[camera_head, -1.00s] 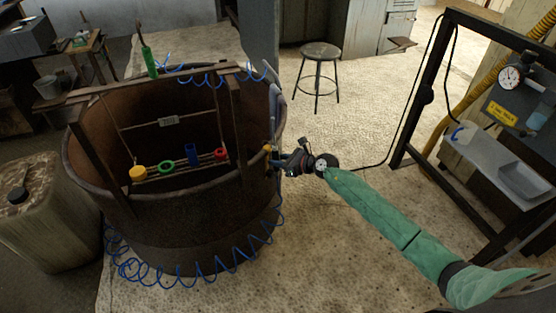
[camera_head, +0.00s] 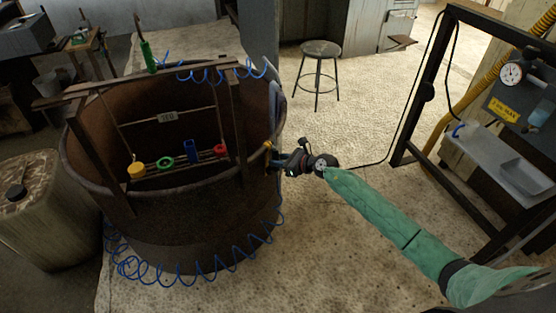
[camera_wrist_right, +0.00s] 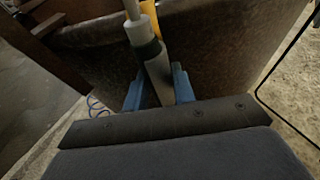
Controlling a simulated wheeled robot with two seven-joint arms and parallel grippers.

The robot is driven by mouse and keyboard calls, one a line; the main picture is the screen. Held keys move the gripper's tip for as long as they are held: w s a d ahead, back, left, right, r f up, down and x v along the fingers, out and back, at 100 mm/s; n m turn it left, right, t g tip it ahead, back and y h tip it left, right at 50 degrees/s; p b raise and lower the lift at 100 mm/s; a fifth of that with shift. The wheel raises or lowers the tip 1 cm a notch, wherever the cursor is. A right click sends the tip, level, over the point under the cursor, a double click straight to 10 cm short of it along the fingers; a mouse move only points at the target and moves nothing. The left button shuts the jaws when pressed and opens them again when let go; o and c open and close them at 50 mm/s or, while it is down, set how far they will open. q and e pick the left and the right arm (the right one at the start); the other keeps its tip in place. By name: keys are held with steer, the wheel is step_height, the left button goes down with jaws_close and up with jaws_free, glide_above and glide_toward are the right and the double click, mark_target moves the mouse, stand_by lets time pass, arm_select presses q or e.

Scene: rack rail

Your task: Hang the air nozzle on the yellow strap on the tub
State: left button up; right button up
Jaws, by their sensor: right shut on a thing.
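The rusty round tub (camera_head: 180,225) stands at the left of the head view. The yellow strap (camera_head: 268,146) shows as a small patch on the tub's right side, and behind the nozzle in the wrist view (camera_wrist_right: 150,18). My right gripper (camera_head: 277,168) is beside it, close to the tub wall. In the wrist view its blue fingers (camera_wrist_right: 158,90) are shut on the grey air nozzle (camera_wrist_right: 156,68), which has a pale upper part and a dark band. The nozzle overlaps the strap in that view; I cannot tell whether they touch. My left gripper is out of view.
A blue coiled hose (camera_head: 190,268) runs round the tub's foot and over its top. A jerrycan (camera_head: 40,215) stands left, a stool (camera_head: 320,52) behind, and a dark rack (camera_head: 408,130) right. Floor between is clear.

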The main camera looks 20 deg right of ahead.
steer(key=shift+f, duration=0.2)
steer(key=o, duration=0.8)
steer(key=v, duration=0.7)
steer(key=shift+s+d, duration=0.25)
steer(key=shift+r, duration=0.15)
